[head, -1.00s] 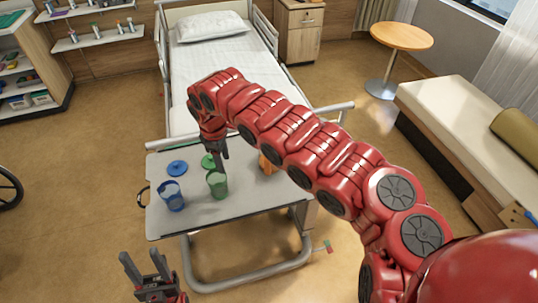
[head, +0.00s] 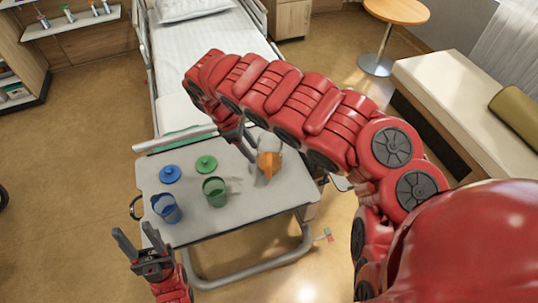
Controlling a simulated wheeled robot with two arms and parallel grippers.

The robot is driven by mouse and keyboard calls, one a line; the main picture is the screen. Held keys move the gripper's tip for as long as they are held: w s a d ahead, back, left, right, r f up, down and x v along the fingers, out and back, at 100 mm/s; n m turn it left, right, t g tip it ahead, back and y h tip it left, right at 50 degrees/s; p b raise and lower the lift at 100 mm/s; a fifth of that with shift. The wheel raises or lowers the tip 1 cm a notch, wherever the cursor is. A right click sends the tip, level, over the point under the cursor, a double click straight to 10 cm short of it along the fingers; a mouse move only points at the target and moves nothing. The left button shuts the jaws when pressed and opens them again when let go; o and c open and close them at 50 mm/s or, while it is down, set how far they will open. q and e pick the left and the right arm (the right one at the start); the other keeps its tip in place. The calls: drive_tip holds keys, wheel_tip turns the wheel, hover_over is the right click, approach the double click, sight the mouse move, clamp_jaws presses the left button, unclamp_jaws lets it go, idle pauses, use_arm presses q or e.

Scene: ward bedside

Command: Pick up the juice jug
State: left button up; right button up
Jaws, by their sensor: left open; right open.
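The juice jug (head: 268,162), clear with orange contents, stands on the overbed table (head: 233,225) near its back right, partly under my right arm. My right gripper (head: 250,152) reaches down just left of the jug, pointing at the table. Its jaws are open and mostly hidden by the arm; I cannot tell whether they touch the jug. My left gripper (head: 137,236) is open and empty, in front of the table's left front corner, apart from everything on it.
A blue cup (head: 166,209) and a green cup (head: 215,192) stand left of the jug. A blue lid (head: 170,174) and a green lid (head: 206,163) lie behind them. The bed (head: 200,60) is behind the table, a bench (head: 470,85) to the right. The table's front right is clear.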

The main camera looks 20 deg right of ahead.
drive_tip(key=b, duration=0.1)
approach(267, 177)
drive_tip(key=d+f, duration=0.2)
drive_tip(key=x, duration=0.3)
drive_tip(key=p+x, duration=0.1)
drive_tip(key=shift+s+a+f, duration=0.1)
drive_tip(key=shift+a+f, duration=0.1)
drive_tip(key=shift+f, duration=0.15)
drive_tip(key=shift+d+f, duration=0.25)
drive_tip(key=shift+f, duration=0.3)
clamp_jaws()
idle(0.6)
